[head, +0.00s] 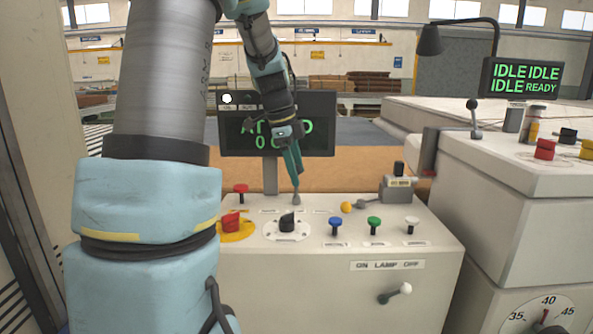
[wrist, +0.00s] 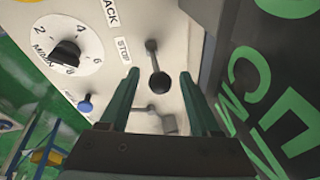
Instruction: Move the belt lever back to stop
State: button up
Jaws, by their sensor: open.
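The belt lever (wrist: 153,62) has a grey stem and a black ball knob, and stands on the pale control panel (wrist: 190,130). A STOP label (wrist: 123,50) lies beside its base in the wrist view. My gripper (wrist: 159,76) is open, with its two green fingers on either side of the knob in the picture. I cannot tell whether they touch it. In the head view my gripper (head: 296,183) points down at the back of the panel. The lever there is mostly hidden by the fingers; only a small grey part (head: 297,199) shows below them.
A dark screen (head: 228,135) with green text stands close behind my gripper. A black dial (head: 288,222), a red knob (head: 231,222), and blue (head: 336,223), green (head: 374,222) and white (head: 411,222) buttons stand in front. A grey lever box (head: 398,190) is at right.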

jog(key=v, duration=1)
jog(key=shift+r+b, duration=0.25)
jog(key=shift+b, duration=0.2)
jog(key=shift+a, duration=0.1)
